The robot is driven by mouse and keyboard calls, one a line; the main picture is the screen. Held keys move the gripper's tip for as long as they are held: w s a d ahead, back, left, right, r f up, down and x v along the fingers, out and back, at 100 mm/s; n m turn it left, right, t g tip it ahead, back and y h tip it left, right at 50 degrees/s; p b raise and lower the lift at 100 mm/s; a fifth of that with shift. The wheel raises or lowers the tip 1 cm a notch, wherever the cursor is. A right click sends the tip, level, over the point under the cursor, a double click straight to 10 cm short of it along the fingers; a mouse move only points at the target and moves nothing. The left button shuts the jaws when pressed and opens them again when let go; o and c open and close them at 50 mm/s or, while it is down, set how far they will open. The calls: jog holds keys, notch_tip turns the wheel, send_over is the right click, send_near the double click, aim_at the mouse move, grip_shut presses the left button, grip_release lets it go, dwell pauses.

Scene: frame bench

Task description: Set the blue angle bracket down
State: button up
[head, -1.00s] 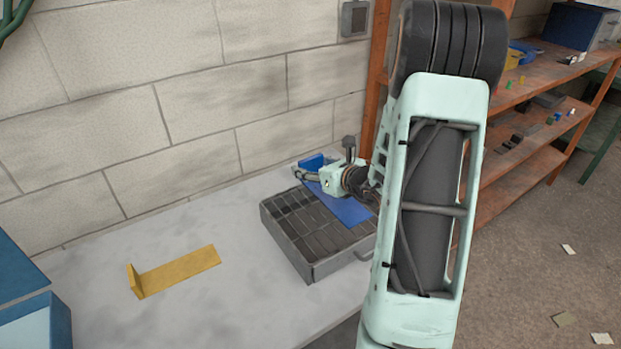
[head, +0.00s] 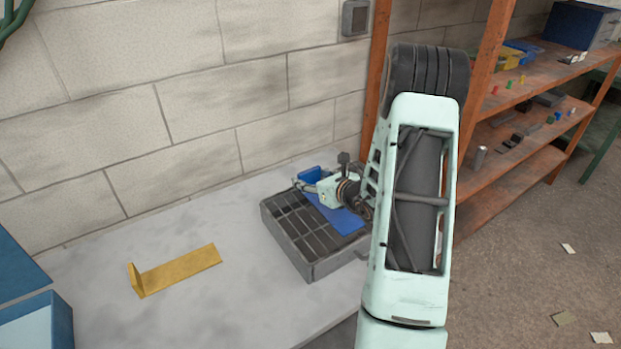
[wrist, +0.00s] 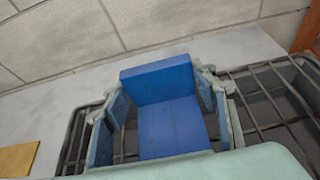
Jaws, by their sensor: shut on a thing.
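The blue angle bracket (head: 338,214) is at my gripper (head: 312,181), over the grey slotted tray (head: 297,238) on the bench. In the wrist view the bracket (wrist: 172,125) shows one flat plate and one upright plate. My gripper's fingers (wrist: 163,112) stand on both sides of it, shut on it. The tray's bars (wrist: 262,105) show below and beside the bracket. I cannot tell whether the bracket touches the tray. My arm hides part of the tray's right side.
A yellow angle bracket (head: 180,268) lies on the pale bench (head: 110,325) to the left. A blue box (head: 35,325) stands at the bench's left end. A block wall (head: 200,100) runs behind. Wooden shelves (head: 520,150) with small parts stand to the right.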

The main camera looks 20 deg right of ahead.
jog(key=shift+f, duration=0.1)
jog(key=o, duration=1.5)
jog(key=shift+c, duration=0.2)
jog(key=b+v, duration=0.1)
jog(key=v, duration=1.1)
